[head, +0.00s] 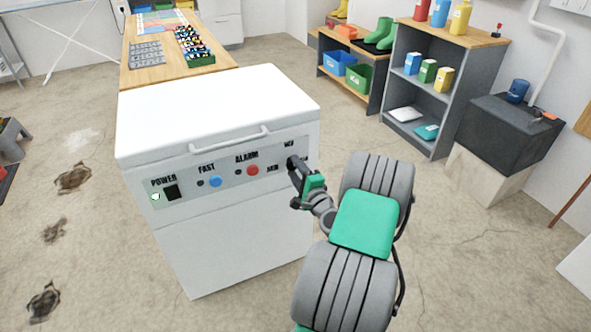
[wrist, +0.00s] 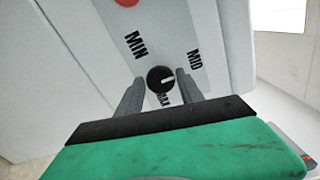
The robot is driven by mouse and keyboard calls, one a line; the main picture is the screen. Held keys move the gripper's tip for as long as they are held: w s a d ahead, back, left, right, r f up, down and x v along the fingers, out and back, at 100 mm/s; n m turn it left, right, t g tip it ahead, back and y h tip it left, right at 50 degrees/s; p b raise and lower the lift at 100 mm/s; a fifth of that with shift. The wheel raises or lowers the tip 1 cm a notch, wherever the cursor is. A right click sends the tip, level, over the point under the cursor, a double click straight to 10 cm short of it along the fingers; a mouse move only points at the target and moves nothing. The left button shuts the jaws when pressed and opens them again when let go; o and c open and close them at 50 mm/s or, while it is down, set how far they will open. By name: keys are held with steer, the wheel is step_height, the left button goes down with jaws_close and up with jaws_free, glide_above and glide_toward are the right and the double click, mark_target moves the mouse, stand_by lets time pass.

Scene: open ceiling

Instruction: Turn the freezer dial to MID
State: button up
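The freezer (head: 225,110) is a white chest with a control panel on its front. Its dial (wrist: 161,79) is a round black knob with a white mark, which points right in the wrist view, roughly toward the MID side. The MIN label (wrist: 135,45) is up and left of the dial and the MID label (wrist: 195,60) is up and right. A third label below is partly hidden. My gripper (wrist: 160,77) is open, one finger on each side of the dial with small gaps; contact cannot be told.
The panel also has a red alarm button (head: 253,170), a blue fast button (head: 215,181) and a power switch (head: 172,192) left of my gripper. A handle (head: 228,139) juts from the lid above. Shelves (head: 432,90) stand behind right; floor around the freezer is open.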

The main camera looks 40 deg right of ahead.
steer(key=o, duration=0.3)
steer(key=v, duration=0.7)
steer(key=shift+s, duration=0.4)
steer(key=shift+a, duration=0.15)
steer(key=w+a+r+n+g+y+p, duration=0.25)
steer(key=a+r+n+p, duration=0.25)
steer(key=a, duration=0.3)
steer(key=w+a+r+n+g+y+p, duration=0.2)
steer(key=a+r+n+g+y+p, duration=0.25)
steer(key=a, duration=0.45)
steer(key=w+a+r+n+g+y+p, duration=0.1)
steer(key=w+a+r+n+y+p, duration=0.15)
steer(key=a+r+n+p, duration=0.4)
steer(key=s+a+r+n+g+h+p, duration=0.2)
steer(key=s+a+r+p, duration=0.3)
steer(key=s+r, duration=0.3)
steer(key=s+a+r+n+g+h+p, duration=0.2)
steer(key=s+a+r+n+g+p, duration=0.2)
steer(key=s+r, duration=0.4)
steer(key=shift+a+r+n+p, duration=0.2)
steer(key=shift+a+n+p, duration=0.3)
steer(key=shift+n+p, duration=0.3)
